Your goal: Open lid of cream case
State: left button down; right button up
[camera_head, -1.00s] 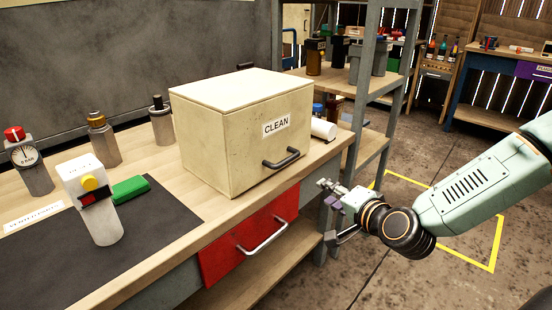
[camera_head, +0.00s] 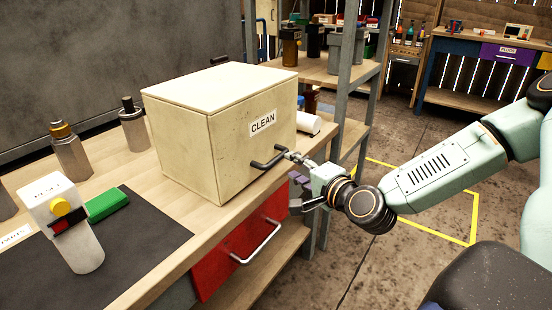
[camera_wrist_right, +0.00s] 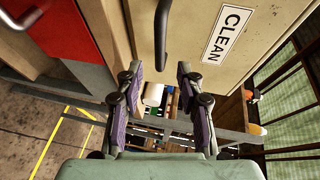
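The cream case (camera_head: 225,135) stands on the wooden workbench with its flat lid (camera_head: 220,85) closed. Its front bears a "CLEAN" label (camera_head: 263,123) and a dark bar handle (camera_head: 270,160). My right gripper (camera_head: 296,178) is beside the case's front right corner, close to the handle in the head view. In the right wrist view, the right gripper (camera_wrist_right: 160,85) has its two purple-padded fingers spread with nothing between them. The handle (camera_wrist_right: 162,38) lies ahead of the fingertips there, and the label (camera_wrist_right: 226,34) is to its right. My left gripper is not in view.
A red drawer (camera_head: 240,245) with a metal handle is below the case. A white and yellow device (camera_head: 72,225), a green block (camera_head: 107,203) and metal bottles (camera_head: 70,150) stand left on the bench. A white roll (camera_head: 308,123) lies behind the case's right side. Shelving stands behind.

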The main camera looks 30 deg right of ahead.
aim_at(279, 160)
jog(key=w+b, duration=0.1)
jog(key=w, duration=0.1)
jog(key=w+f+b, duration=0.1)
jog(key=w+b, duration=0.2)
jog(key=w, duration=0.1)
jog(key=shift+w+a+f+b, duration=0.2)
jog(key=shift+w+a+b, duration=0.05)
jog(key=shift+w+b, duration=0.1)
jog(key=shift+w+d, duration=0.15)
jog(key=shift+w, duration=0.2)
grip_shut()
dwell(0.5)
